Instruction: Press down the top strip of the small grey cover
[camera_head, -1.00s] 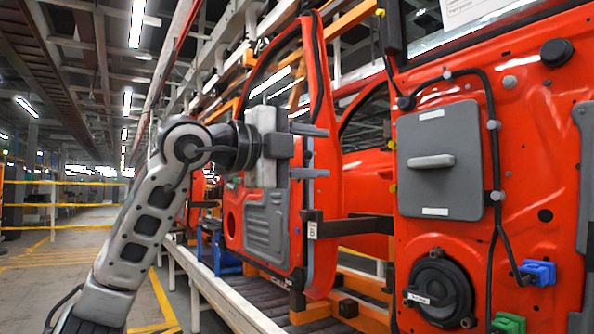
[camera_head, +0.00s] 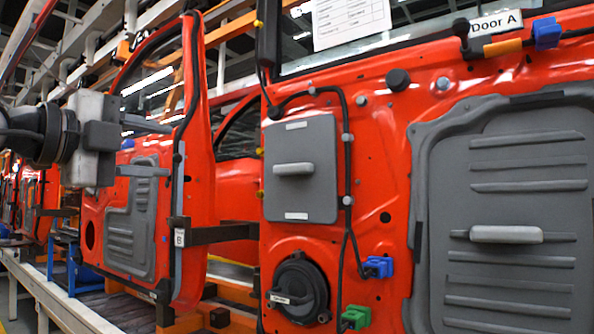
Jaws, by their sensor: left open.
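The small grey cover (camera_head: 318,185) lies on the red door panel in the middle of the view, upright, with a light handle bar (camera_head: 294,169) across it. A white top strip (camera_head: 296,125) shows near its upper edge and a white bottom strip (camera_head: 296,216) near its lower edge. My left gripper (camera_head: 150,147) is at the left of the view, open and empty, with its two fingers pointing right, one above the other. It is apart from the cover, to its left in the picture. My right gripper is out of view.
A black cable (camera_head: 347,125) runs along the cover's top and right side. A large grey cover (camera_head: 520,270) is at the right. A round black speaker (camera_head: 299,287), a blue clip (camera_head: 378,267) and a green clip (camera_head: 355,317) sit below. Door B (camera_head: 110,225) stands at the left.

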